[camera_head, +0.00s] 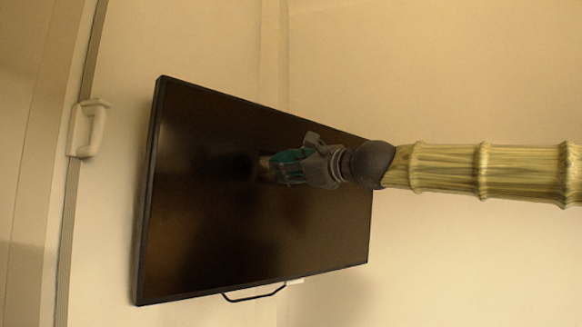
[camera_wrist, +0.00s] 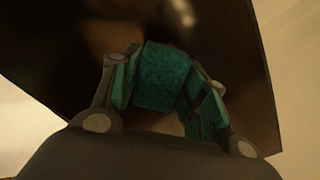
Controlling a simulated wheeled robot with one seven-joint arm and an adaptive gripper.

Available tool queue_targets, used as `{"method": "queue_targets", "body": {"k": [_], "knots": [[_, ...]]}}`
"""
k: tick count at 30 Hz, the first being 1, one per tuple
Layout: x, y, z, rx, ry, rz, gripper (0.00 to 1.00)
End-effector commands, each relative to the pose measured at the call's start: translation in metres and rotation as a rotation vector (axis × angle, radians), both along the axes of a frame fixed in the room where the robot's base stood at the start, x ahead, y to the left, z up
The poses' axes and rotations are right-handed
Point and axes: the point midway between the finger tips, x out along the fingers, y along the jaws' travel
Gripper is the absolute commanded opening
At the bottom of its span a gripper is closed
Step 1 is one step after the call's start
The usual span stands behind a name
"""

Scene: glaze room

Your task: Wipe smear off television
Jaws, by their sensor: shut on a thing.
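The television (camera_head: 215,215) is a wide black flat screen on the wall, seen at an angle; it also fills much of the wrist view (camera_wrist: 60,50). My gripper (camera_head: 283,168) is in front of the screen, a little right of its middle. It is shut on a teal cloth (camera_wrist: 165,78), which is draped between and around the fingers. The cloth (camera_head: 288,156) is at or very near the screen; I cannot tell if it touches. A brownish blurred patch shows on the screen beyond the cloth in the wrist view; I cannot tell whether it is smear or reflection.
A white handle (camera_head: 90,128) is on the wall edge left of the television. A dark cable (camera_head: 252,295) loops below the screen near a small white box (camera_head: 294,282).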

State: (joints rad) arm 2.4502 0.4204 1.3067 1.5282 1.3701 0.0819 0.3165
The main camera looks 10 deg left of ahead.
Motion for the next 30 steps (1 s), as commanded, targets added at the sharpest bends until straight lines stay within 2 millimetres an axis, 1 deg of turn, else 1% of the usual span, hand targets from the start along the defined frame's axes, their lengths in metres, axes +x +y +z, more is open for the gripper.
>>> {"method": "queue_targets", "body": {"k": [12, 18, 23, 30], "knots": [[0.019, 0.03, 0.005, -0.001, 0.0, 0.001, 0.25], [0.027, 0.041, 0.006, -0.001, 0.002, 0.0, 0.25], [0.03, 0.046, 0.006, 0.0, 0.0, 0.0, 0.25], [0.031, 0.047, 0.006, 0.0, 0.0, 0.0, 0.25]]}}
